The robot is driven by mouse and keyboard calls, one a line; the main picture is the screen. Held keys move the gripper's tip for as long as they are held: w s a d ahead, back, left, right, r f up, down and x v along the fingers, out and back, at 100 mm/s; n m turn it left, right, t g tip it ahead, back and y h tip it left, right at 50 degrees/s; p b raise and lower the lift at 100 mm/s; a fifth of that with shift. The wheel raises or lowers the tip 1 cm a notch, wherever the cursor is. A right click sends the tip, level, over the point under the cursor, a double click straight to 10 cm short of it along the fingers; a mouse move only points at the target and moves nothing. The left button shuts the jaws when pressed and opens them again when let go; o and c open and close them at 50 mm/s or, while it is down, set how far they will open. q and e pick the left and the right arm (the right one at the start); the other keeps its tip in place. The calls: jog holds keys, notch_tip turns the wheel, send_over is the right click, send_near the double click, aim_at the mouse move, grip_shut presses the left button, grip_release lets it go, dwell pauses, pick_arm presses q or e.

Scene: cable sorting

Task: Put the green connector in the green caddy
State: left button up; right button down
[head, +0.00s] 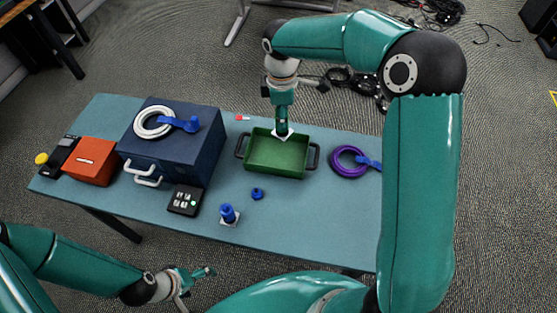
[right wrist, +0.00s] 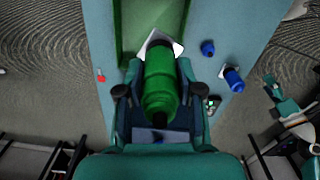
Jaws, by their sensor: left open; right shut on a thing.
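The green connector (right wrist: 160,85) is a ribbed green cylinder with a white square plate at its far end. My right gripper (head: 282,124) is shut on it. In the head view it is mostly hidden by the gripper, and only the white plate shows clearly, over the far side of the green caddy (head: 262,170). The caddy is an open tray with dark handles at both ends; its green floor also shows in the right wrist view (right wrist: 130,25). I cannot tell whether the connector touches the caddy. My left gripper (head: 195,279) is open and empty, off the table's near edge.
A blue connector on a white plate (head: 228,213) and a small blue piece (head: 257,194) lie in front of the caddy. A purple cable coil (head: 345,168) lies to its right. A dark blue box (head: 190,155) bearing a white coil, and a red box (head: 91,160), stand left.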

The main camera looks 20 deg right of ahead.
notch_tip(320, 180, up, 3)
jog(key=d+n+b, duration=0.3)
jog(key=n+b, duration=0.1)
jog(key=n, duration=0.5)
jog(key=n+b, duration=0.2)
jog(key=n, duration=0.3)
send_over(291, 158)
notch_tip(291, 158, down, 18)
jog(key=shift+f, duration=0.15)
jog(key=shift+f, duration=0.15)
jog(key=c, duration=0.7)
grip_release()
jog(key=shift+c, duration=0.2)
notch_tip(291, 158, up, 12)
